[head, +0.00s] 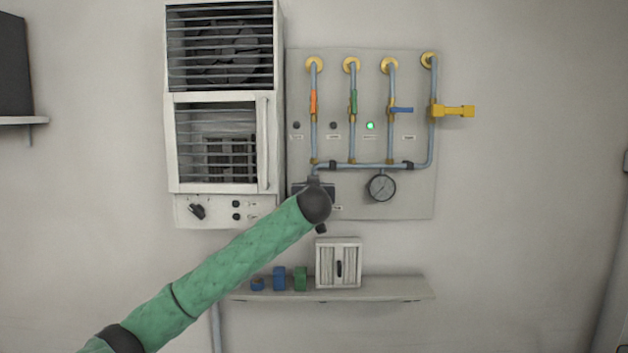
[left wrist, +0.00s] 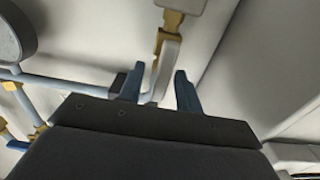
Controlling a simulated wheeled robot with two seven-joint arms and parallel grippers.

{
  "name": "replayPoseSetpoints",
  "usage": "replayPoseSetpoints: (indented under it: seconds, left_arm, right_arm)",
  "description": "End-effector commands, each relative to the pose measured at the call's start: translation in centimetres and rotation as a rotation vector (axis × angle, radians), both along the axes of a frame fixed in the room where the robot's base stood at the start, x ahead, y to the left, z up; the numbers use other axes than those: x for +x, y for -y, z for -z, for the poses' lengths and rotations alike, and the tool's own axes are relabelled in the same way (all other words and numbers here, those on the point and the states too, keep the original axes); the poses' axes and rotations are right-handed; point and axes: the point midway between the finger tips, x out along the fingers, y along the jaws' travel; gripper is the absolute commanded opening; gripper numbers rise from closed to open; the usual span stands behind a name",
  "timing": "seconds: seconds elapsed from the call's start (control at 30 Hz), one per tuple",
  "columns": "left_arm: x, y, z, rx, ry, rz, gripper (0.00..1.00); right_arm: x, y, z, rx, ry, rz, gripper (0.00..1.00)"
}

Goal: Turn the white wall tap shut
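The white tap's handle (left wrist: 166,68) shows in the left wrist view, hanging on a brass fitting (left wrist: 172,20). My left gripper (left wrist: 158,86) has its two blue fingers apart, one on each side of the handle. A gap shows between the handle and the right-hand finger; whether the other finger touches it I cannot tell. In the head view my left gripper (head: 314,187) is in front of the pipe panel (head: 420,195), left of the gauge. It hides the white tap there. My right gripper is not in view.
The panel carries orange (head: 313,102), green (head: 353,102) and blue (head: 402,110) handles, a yellow valve (head: 453,111) and a gauge (head: 381,187). A compressor cabinet (head: 266,140) stands left. Below is a shelf (head: 385,291) with a small white box (head: 326,262) and coloured blocks.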

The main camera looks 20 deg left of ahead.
Motion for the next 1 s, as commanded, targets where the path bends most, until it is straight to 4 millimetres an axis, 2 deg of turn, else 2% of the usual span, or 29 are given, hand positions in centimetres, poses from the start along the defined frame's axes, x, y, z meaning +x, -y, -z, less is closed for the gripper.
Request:
replayPoseSetpoints:
  seconds: [0.03,0.2,0.5,0.7,1.0]
  left_arm:
    - [0.47,-0.16,-0.22,0.001,-0.001,-0.001,0.35]
    - [1.3,-0.37,0.02,0.001,-0.001,0.0,0.35]
    - [1.45,-0.41,0.14,0.0,-0.001,0.001,0.35]
    - [1.45,-0.4,0.14,0.0,-0.001,0.0,0.0]
    - [1.45,-0.3,0.38,0.009,-0.004,0.001,0.0]
  right_arm:
    - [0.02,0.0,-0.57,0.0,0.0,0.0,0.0]
    - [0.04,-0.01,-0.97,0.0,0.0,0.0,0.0]
    - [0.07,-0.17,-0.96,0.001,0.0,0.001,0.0]
    - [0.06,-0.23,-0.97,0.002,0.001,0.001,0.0]
    - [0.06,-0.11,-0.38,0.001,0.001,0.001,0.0]
